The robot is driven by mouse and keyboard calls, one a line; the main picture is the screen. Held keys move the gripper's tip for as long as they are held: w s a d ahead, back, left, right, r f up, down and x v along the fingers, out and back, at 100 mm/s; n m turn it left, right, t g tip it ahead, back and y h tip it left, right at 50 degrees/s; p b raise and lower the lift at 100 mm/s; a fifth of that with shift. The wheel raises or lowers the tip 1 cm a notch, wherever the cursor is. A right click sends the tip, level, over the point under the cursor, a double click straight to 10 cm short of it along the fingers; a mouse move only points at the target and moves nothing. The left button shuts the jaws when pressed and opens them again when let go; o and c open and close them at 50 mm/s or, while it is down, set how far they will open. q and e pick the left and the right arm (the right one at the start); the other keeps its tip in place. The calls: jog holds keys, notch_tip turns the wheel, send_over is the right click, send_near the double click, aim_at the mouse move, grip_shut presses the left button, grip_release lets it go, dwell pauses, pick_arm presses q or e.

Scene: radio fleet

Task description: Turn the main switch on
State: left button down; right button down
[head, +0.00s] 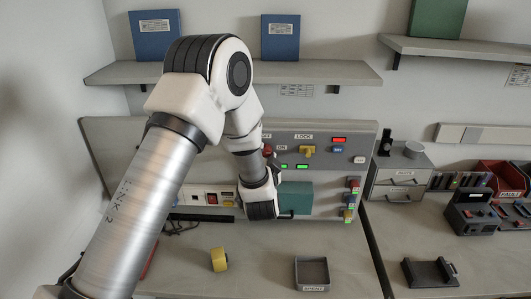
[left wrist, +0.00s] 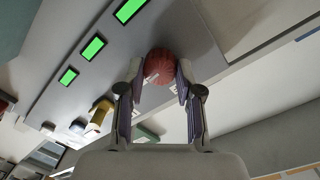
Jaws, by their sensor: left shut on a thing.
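The main switch is a round red knob on the grey control panel (head: 345,170). In the left wrist view the knob (left wrist: 158,66) sits between the two fingers of my left gripper (left wrist: 160,74), which is shut on it. My left wrist hides most of the knob and fingers there. I cannot tell how far the knob is turned. My right gripper is not in view.
A yellow knob (head: 308,151) under a "LOCK" label, a blue button (head: 338,149) and lit green indicators (head: 302,166) are on the panel's right part. A yellow block (head: 219,260) and an open grey tray (head: 312,273) stand on the bench in front. Drawers (head: 398,190) stand to the right.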

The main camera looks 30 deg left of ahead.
pick_arm(q)
jog(key=shift+r+m, duration=0.1)
jog(key=shift+m, duration=0.2)
dwell(0.4)
jog(key=c, duration=0.7)
grip_release()
jog(key=shift+w, duration=0.1)
jog(key=shift+c, duration=0.2)
jog(key=v, duration=1.2)
